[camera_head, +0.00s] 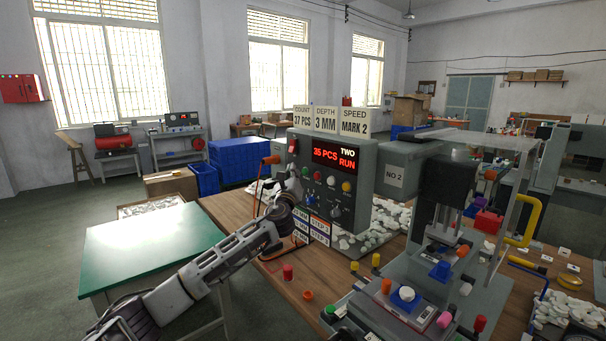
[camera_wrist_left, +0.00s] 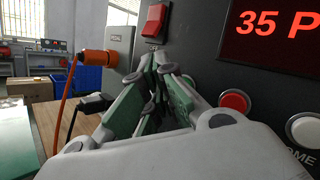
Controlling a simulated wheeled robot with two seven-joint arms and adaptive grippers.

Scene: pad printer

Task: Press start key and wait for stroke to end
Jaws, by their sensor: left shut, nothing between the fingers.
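The grey control box (camera_head: 358,172) stands on the wooden bench. Its red-lit display (camera_head: 333,157) reads 35 PCS, TWO and RUN; part of it shows in the left wrist view (camera_wrist_left: 275,25). Several round keys and knobs sit below; I cannot read which is the start key. My left gripper (camera_head: 293,182) is shut and empty at the box's left side. In the left wrist view its fingertips (camera_wrist_left: 158,75) are below a red switch (camera_wrist_left: 154,20) and left of a red button (camera_wrist_left: 235,101). Contact cannot be told. The printing press (camera_head: 440,215) stands at right. My right gripper is out of view.
Signs on the box (camera_head: 326,119) read 37 PCS, 3 MM and MARK 2. An orange connector and cable (camera_wrist_left: 95,59) are left of the gripper. White pieces (camera_head: 385,222) lie beside the box. A green-topped table (camera_head: 150,245) is at left.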

